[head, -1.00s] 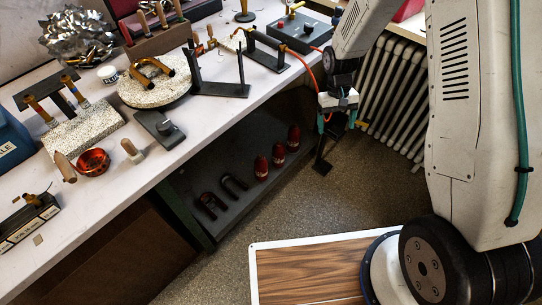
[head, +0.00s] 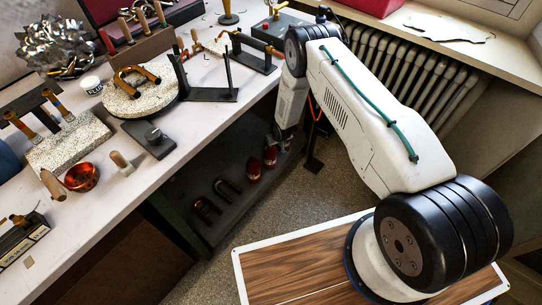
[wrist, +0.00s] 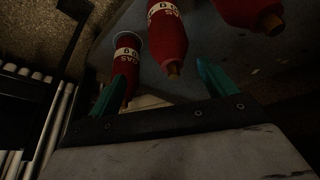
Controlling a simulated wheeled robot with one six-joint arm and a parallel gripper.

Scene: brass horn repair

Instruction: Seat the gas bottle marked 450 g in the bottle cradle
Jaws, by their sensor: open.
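Three red gas bottles with white label bands show in the wrist view: one at left (wrist: 128,62), one in the middle (wrist: 166,35), one at upper right (wrist: 250,12). The labels are only partly visible and I cannot read any weight. In the head view two bottles (head: 254,169) (head: 270,156) stand on the low shelf; my arm hides the third. My gripper (wrist: 163,72) is open and empty, its teal fingers pointing toward the bottles. The left finger overlaps the left bottle in the picture; contact is unclear. A black stand with uprights (head: 212,95) is on the bench; I cannot tell whether it is the cradle.
The low shelf (head: 225,215) also holds two dark U-shaped pieces (head: 207,210) (head: 228,188). A black post (head: 313,163) and a radiator (head: 430,85) stand to the right.

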